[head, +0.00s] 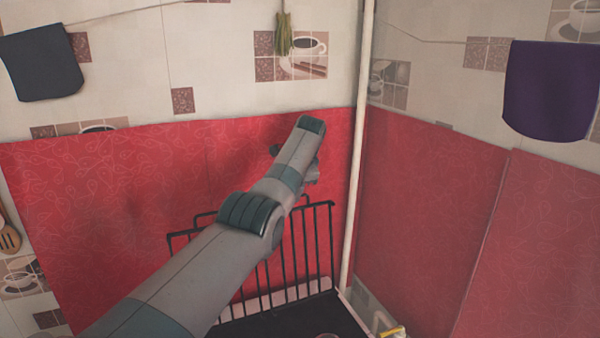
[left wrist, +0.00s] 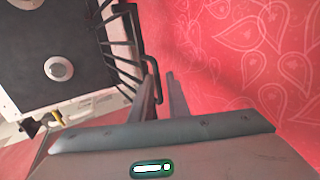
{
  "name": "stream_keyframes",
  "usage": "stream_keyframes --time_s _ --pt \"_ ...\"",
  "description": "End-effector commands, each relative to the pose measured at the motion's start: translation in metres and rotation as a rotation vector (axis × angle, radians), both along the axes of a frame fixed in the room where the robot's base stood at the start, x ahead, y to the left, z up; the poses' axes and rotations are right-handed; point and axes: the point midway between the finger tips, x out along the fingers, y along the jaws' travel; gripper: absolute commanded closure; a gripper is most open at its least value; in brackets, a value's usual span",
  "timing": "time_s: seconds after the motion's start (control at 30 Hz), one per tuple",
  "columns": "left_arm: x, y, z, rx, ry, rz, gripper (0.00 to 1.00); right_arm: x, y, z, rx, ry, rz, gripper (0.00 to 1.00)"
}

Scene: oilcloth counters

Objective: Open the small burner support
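The burner support (head: 315,250), a black wire grate, stands upright at the back of the black stove top, in front of the red oilcloth. My left arm crosses in front of it in the head view and hides part of it; the fingers cannot be made out there. In the left wrist view the grate's bars (left wrist: 118,50) run down the upper middle. My left gripper (left wrist: 161,80) is close to the grate. Its two fingers are a little apart, with a bent bar end of the grate reaching between them. Contact cannot be told. My right gripper is not in view.
The stove top (left wrist: 40,50) shows a round burner (left wrist: 59,68) at left in the wrist view. Red oilcloth (head: 90,200) covers the walls close behind the grate. A white pipe (head: 358,150) rises in the corner. Dark cloths (head: 45,65) hang high up.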

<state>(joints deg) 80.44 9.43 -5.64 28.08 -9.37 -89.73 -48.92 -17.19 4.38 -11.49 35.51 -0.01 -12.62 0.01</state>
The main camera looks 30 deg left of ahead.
Motion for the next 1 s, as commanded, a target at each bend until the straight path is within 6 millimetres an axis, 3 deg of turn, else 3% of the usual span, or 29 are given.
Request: stream_keyframes --time_s 0.27,0.7,1.0 --pt "-0.007 -0.01 0.023 0.0 -0.006 -0.001 0.85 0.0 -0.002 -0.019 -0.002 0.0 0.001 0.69" --pt "-0.031 -0.038 0.103 0.001 -0.005 -0.002 0.85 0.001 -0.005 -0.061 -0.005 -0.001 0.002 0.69" --pt "-0.043 -0.052 0.145 0.0 -0.002 -0.001 0.85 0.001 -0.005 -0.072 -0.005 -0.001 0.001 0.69"
